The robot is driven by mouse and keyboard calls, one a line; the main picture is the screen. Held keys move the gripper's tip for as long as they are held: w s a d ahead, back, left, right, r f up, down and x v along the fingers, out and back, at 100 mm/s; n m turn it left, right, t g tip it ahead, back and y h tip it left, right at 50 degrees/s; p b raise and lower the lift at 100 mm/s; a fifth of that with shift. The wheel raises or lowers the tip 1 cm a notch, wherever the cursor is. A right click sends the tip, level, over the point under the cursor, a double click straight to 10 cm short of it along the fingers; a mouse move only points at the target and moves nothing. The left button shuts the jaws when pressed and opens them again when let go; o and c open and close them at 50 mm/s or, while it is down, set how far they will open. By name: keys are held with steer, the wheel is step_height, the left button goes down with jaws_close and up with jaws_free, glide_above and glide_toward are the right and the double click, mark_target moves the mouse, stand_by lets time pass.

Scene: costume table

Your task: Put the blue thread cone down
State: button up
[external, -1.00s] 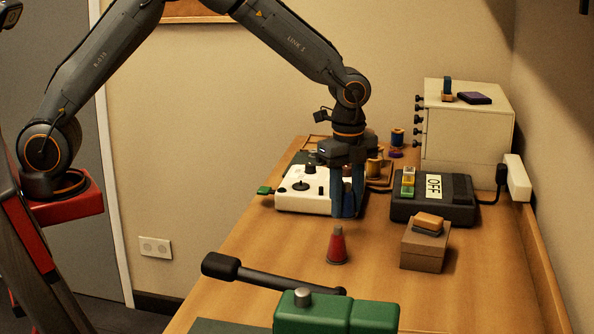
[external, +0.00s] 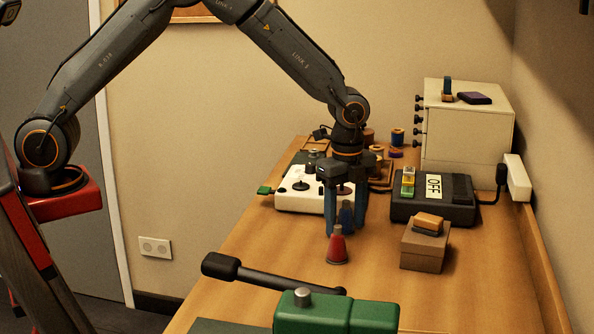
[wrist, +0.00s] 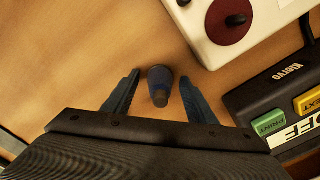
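The blue thread cone (external: 346,214) stands upright on the wooden table, just behind the red thread cone (external: 337,246) in the external view. My gripper (external: 345,232) points down over it with a finger on each side. In the wrist view the cone (wrist: 160,80) shows between the fingers of my gripper (wrist: 160,76), with bare table showing on both sides of it. The gripper is open. The red cone hides part of the blue cone's base in the external view.
A white device with knobs (external: 290,200) stands behind, left of the cone. A black box with an OFF sign (external: 405,211) stands to the right, and a brown box (external: 423,252) nearer. A green machine with a black lever (external: 335,315) is in front.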

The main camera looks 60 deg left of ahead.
steer(key=shift+r, duration=0.1)
step_height(320, 180, up, 12)
steer(key=b, duration=0.3)
steer(key=s+a+f+n, duration=0.5)
steer(key=s+a+n, duration=0.4)
steer(key=s+a, duration=0.3)
steer(key=s+a+f+n, duration=0.5)
steer(key=s+a+n, duration=0.4)
steer(key=s+a, duration=0.3)
steer(key=shift+a+t, duration=0.3)
steer(key=shift+t, duration=0.1)
